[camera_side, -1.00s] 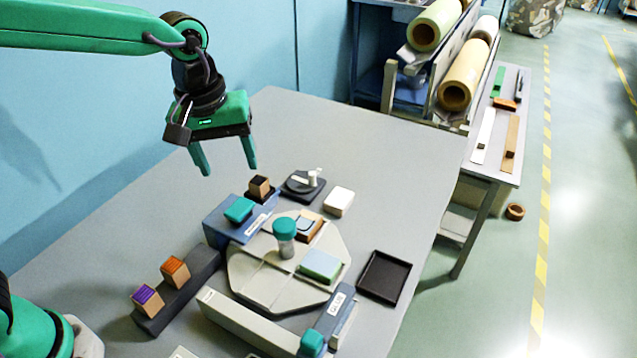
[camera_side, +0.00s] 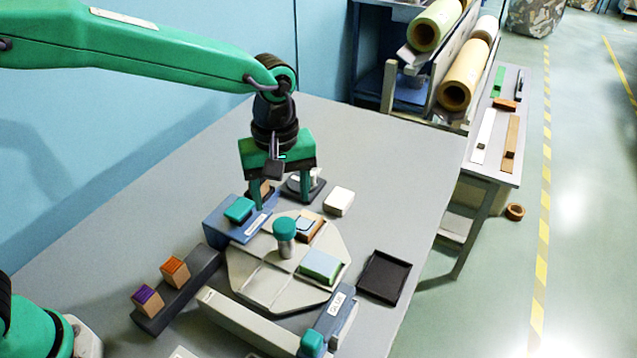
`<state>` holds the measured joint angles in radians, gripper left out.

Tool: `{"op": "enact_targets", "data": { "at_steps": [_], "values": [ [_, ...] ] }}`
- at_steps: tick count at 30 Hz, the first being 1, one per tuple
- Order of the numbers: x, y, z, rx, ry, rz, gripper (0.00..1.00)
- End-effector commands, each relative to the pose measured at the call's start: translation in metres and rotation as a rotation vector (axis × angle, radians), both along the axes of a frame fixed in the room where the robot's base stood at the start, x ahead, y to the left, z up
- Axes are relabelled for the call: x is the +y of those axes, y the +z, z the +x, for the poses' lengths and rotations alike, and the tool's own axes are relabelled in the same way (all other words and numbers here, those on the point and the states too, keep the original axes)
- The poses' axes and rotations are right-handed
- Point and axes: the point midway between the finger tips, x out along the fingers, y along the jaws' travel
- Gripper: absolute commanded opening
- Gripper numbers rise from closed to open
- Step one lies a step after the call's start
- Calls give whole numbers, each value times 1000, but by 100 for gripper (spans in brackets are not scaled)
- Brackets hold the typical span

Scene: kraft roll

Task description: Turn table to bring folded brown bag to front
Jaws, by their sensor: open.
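The turntable (camera_side: 252,288) is a pale octagonal plate with raised dividers, lying on the grey table. A post with a teal knob (camera_side: 285,229) stands at its middle. A small brown item with a pale blue-grey top (camera_side: 308,229) lies in the back compartment; I cannot tell for sure if it is the folded brown bag. A light green and blue block (camera_side: 320,266) lies in the right compartment. My gripper (camera_side: 284,203) is open and points down above the back edge of the turntable, behind the knob. It partly hides a dark-topped stamp and a round black stand.
A blue box with a teal block (camera_side: 239,210) stands left of the turntable. A dark rack (camera_side: 178,292) holds two stamps. A pale bar and a grey GLUE block (camera_side: 328,318) border the front. A black tray (camera_side: 384,277) lies right; a white block (camera_side: 339,201) lies behind.

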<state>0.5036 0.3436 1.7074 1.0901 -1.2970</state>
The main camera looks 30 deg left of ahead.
Motion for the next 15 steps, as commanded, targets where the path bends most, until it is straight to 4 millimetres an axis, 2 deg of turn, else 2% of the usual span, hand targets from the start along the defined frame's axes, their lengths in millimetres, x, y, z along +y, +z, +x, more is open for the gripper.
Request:
{"op": "enact_targets", "data": {
  "at_steps": [15],
  "values": [
    [1,-58,-1,3,-1,1,61]
  ]
}}
